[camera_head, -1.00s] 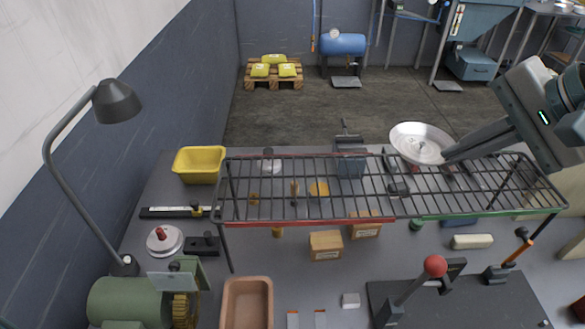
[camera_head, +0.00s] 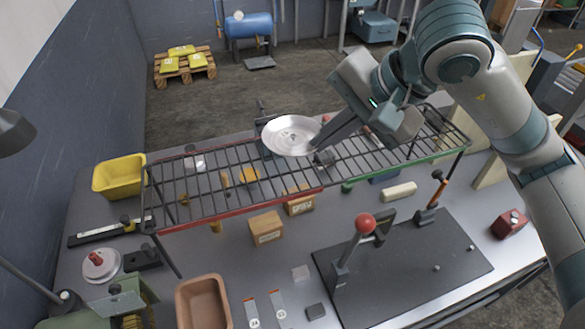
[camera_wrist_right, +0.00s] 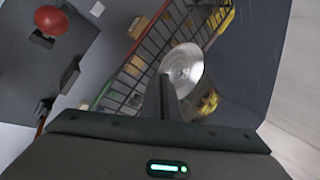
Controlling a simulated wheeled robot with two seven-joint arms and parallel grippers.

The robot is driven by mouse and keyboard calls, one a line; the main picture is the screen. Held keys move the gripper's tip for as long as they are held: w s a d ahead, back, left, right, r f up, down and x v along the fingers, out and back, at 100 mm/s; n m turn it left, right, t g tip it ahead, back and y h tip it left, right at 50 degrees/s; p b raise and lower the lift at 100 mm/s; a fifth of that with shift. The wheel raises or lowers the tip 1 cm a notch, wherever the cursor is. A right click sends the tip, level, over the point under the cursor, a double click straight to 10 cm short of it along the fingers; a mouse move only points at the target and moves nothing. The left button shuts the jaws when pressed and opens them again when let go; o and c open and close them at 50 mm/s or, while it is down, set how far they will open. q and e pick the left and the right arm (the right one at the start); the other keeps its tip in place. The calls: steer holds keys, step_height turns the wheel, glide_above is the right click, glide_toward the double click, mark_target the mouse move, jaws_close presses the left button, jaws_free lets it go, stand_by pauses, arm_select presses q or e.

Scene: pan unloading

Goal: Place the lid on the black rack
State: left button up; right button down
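The lid (camera_head: 291,135) is a round, shiny silver disc, above the back edge of the black rack near its middle. The black rack (camera_head: 230,188) is a raised wire shelf on legs, with a red strip and a green strip along its front edge. My right gripper (camera_head: 316,146) is shut on the lid's right rim and holds it nearly flat; whether the lid touches the wires is not clear. The right wrist view also shows the lid (camera_wrist_right: 183,68) at the fingertips, beside the rack (camera_wrist_right: 152,50). My left gripper is not in view.
A yellow bin (camera_head: 119,176) stands left of the rack. Small boxes (camera_head: 266,228) sit below its front edge. A lever with a red knob (camera_head: 365,223) rises from a dark plate in front. A lamp (camera_head: 12,134) is at the far left. The rack's left top is clear.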

mark_target(296, 155)
steer(key=a+f, duration=0.1)
steer(key=s+a+f, duration=0.1)
steer(key=a, duration=0.1)
steer(key=a+f, duration=0.1)
steer(key=a, duration=0.1)
steer(key=shift+s+p, duration=0.2)
steer(key=shift+p, duration=0.15)
steer(key=shift+f, duration=0.15)
steer(key=shift+f, duration=1.95)
steer(key=shift+b, duration=0.35)
steer(key=shift+f, duration=0.15)
steer(key=c, duration=2.3)
jaws_free()
